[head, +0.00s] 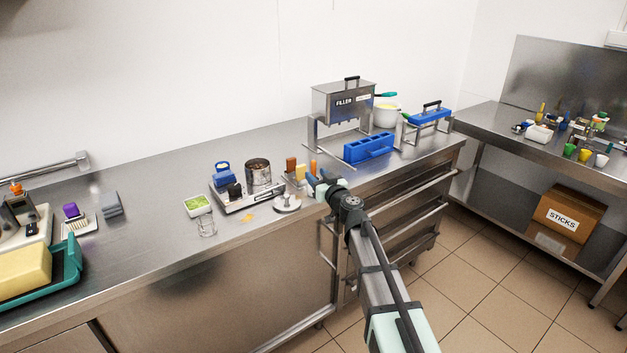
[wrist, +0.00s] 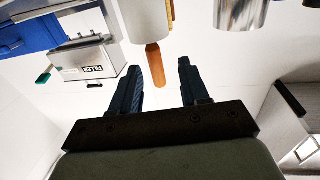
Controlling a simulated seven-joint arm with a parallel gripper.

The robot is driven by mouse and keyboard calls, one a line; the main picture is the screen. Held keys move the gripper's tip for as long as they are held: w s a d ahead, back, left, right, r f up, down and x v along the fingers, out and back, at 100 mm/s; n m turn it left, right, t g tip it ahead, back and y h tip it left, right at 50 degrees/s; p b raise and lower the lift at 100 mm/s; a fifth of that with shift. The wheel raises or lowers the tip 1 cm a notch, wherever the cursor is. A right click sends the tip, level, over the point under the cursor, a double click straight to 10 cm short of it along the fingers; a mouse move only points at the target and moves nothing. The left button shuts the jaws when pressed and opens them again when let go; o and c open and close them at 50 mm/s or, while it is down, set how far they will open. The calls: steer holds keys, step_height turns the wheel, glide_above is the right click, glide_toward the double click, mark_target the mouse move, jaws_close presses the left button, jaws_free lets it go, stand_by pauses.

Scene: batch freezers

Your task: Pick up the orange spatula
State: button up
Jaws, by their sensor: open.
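An upright orange handle, which appears to be the orange spatula (head: 313,167), stands on the steel counter just behind my gripper in the head view. In the upside-down wrist view the orange spatula (wrist: 155,62) projects from a pale cylinder (wrist: 145,20); its other end is hidden. My gripper (head: 319,183) is over the counter's front edge. In the wrist view my gripper (wrist: 169,68) is open and empty, with two dark fingers apart. I see no contact.
A yellow piece (head: 300,173) and a brown piece (head: 291,164) stand left of the spatula. A metal pot (head: 258,172) is farther left, with a round metal piece (head: 287,203) in front. The filler (head: 343,104) and blue mould (head: 368,148) stand to the right.

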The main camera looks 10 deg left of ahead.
mark_target(315, 171)
steer(key=x, duration=0.4)
steer(key=shift+w+d, duration=0.15)
steer(key=shift+w, duration=0.15)
jaws_close()
